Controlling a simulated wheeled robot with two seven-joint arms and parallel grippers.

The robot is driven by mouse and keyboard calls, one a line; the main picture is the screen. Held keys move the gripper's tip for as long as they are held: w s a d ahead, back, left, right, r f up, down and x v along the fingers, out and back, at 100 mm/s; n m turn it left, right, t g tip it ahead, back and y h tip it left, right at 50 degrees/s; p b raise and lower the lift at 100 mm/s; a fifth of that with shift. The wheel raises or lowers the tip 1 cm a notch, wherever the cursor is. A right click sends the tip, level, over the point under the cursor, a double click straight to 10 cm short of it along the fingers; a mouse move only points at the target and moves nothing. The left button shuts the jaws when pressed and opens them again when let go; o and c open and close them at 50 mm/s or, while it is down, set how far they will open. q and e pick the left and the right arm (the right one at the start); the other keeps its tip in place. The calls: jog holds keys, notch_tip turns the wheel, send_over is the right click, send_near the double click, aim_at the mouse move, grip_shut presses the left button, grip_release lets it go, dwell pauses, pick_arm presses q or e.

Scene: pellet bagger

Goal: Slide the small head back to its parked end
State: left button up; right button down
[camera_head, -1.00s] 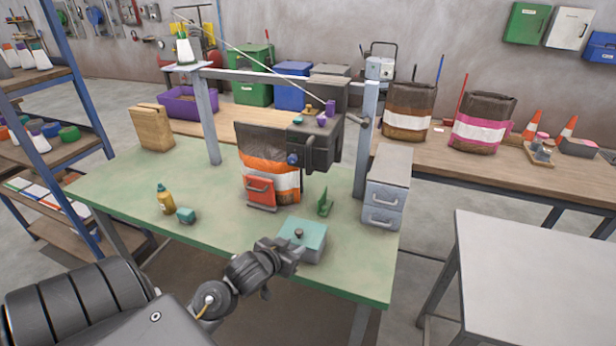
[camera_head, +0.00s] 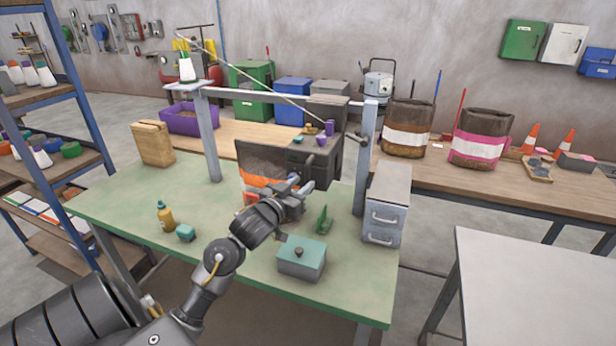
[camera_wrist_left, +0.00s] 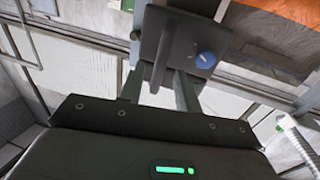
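The small head is a dark grey box (camera_head: 322,165) under the crossbeam of the frame, near its right post. My left gripper hides part of it in the head view. In the left wrist view the head (camera_wrist_left: 196,33) shows a blue round knob (camera_wrist_left: 206,60) and a dark bar-like handle (camera_wrist_left: 164,48). My left gripper (camera_head: 302,188) is raised in front of the head. In the wrist view its two fingers (camera_wrist_left: 160,88) are apart, with the handle's lower end between or just beyond them; contact is not clear. My right gripper is not in view.
An orange-banded bag (camera_head: 258,165) stands behind my left gripper. A teal-topped box (camera_head: 302,258), a green bracket (camera_head: 321,222) and grey drawers (camera_head: 385,215) stand on the green table (camera_head: 130,205). A yellow bottle (camera_head: 165,216) is at the left. The frame's right post (camera_head: 364,160) is close to the head.

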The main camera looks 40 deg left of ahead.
aim_at(306, 180)
pick_arm(q)
jog(key=shift+w+a+p, duration=0.15)
jog(key=shift+w, duration=0.85)
jog(key=shift+w+a+p, duration=0.15)
jog(key=shift+w, duration=0.85)
jog(key=shift+c, duration=0.2)
grip_shut()
